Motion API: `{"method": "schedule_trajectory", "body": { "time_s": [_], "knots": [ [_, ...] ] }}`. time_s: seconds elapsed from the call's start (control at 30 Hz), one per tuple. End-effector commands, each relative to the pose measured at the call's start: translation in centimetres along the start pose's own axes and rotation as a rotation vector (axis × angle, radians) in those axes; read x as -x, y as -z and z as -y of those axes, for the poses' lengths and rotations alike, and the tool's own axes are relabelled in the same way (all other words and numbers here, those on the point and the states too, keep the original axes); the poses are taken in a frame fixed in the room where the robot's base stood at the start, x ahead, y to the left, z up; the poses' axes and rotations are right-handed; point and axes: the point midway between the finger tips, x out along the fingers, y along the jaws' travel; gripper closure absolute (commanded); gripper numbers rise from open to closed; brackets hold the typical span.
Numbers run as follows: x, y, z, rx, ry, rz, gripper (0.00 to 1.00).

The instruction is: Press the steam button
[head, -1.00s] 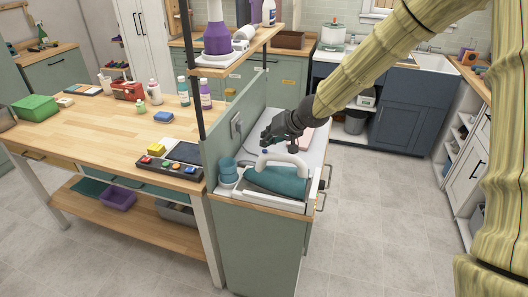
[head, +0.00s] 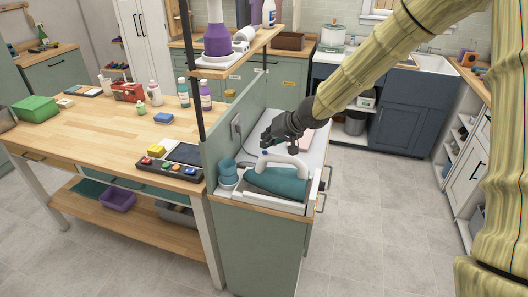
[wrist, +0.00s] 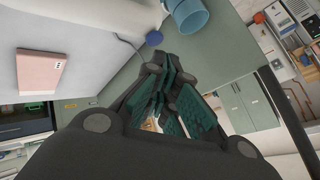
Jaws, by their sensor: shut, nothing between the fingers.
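My gripper (head: 267,141) is shut and empty, just above and behind the white handle of the teal press (head: 275,183) on the narrow counter. In the wrist view the fingertips (wrist: 166,62) come together close below a small round blue knob (wrist: 154,39) in the picture. A small blue spot (head: 265,152) just below the fingertips in the head view looks like the same knob. I cannot tell whether the fingers touch it, or whether it is the steam button. No label is readable.
A pink box (wrist: 42,70) lies on the counter. A panel with coloured buttons (head: 168,168) sits on the wooden table (head: 95,140). The floor at right is clear.

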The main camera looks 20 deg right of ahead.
Motion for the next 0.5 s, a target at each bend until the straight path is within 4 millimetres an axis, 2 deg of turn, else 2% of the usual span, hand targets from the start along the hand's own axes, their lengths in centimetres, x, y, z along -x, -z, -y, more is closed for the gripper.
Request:
{"method": "schedule_trajectory", "body": {
  "time_s": [0.5],
  "knots": [
    [-0.44,-0.44,-0.33,0.001,0.000,0.000,1.00]
  ]
}}
